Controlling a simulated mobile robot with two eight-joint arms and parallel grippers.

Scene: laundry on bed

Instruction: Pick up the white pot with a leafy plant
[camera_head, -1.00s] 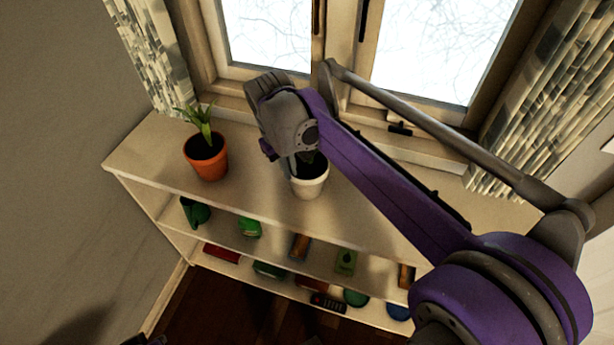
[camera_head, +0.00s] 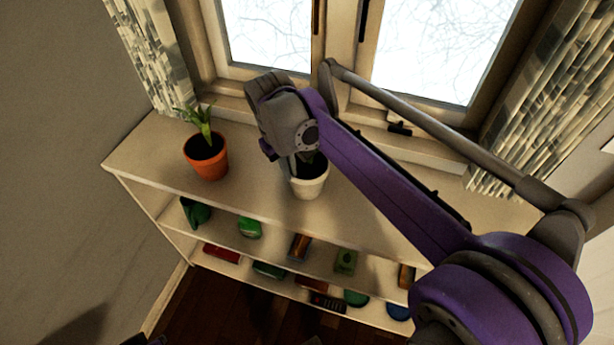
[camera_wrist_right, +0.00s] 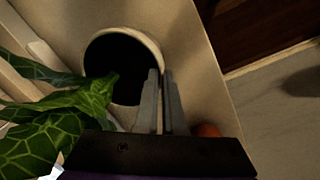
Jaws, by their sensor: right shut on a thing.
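The white pot (camera_head: 311,186) stands upright on top of the shelf unit, below the window. Its rim and dark inside show in the right wrist view (camera_wrist_right: 152,47), with large green veined leaves (camera_wrist_right: 55,128) at the left. My right gripper (camera_head: 293,164) comes down over the pot from above. In the right wrist view its two fingers (camera_wrist_right: 161,76) are close together at the pot's rim, shut on the pot wall. In the head view the gripper and arm hide most of the plant. I do not see my left gripper.
An orange pot with a spiky plant (camera_head: 207,160) stands to the left on the same shelf top (camera_head: 252,190). Lower shelves hold several small items, including a green one (camera_head: 250,228). The window (camera_head: 415,50) and curtains are behind. The shelf top between the pots is clear.

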